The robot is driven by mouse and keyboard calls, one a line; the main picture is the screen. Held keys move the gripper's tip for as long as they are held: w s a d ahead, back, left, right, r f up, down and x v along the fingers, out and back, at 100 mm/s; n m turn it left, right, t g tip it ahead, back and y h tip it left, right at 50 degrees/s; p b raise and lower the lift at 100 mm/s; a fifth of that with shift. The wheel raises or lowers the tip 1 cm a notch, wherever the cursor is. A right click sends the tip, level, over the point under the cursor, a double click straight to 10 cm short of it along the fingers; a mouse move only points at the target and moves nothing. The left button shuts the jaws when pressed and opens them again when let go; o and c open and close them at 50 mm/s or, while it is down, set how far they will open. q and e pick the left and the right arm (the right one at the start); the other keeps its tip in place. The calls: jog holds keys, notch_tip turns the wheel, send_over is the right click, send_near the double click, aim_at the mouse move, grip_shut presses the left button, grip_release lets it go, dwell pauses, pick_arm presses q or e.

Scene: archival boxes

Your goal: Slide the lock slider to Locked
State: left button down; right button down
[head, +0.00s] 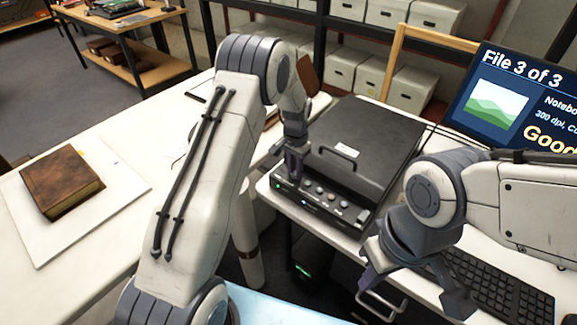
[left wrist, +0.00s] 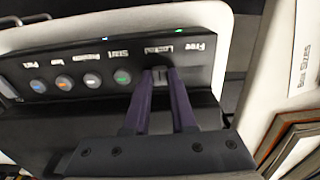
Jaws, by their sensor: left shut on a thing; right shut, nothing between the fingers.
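The lock slider (left wrist: 160,75) is a small light tab on the dark front panel (left wrist: 105,62) of the scanner (head: 365,140). In the left wrist view it sits below the "Locked" lettering, left of the "Free" lettering. My left gripper (left wrist: 160,73) is shut on the slider, one finger on each side. In the head view my left gripper (head: 294,170) reaches down to the left end of the panel, and the slider is hidden behind it. My right gripper (head: 374,280) is shut and empty, above the desk front, away from the scanner.
Several round buttons (left wrist: 93,81) line the panel beside the slider. A monitor (head: 515,95) reading "File 3 of 3" and a keyboard (head: 495,285) are on the right. A brown book (head: 62,180) lies on a white board at left.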

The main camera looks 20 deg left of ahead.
pick_arm(q)
jog(key=shift+d, duration=0.25)
jog(key=c, duration=0.7)
grip_release()
notch_tip(320, 180, up, 11)
jog(key=shift+f+b, duration=0.2)
jog(key=shift+b, duration=0.3)
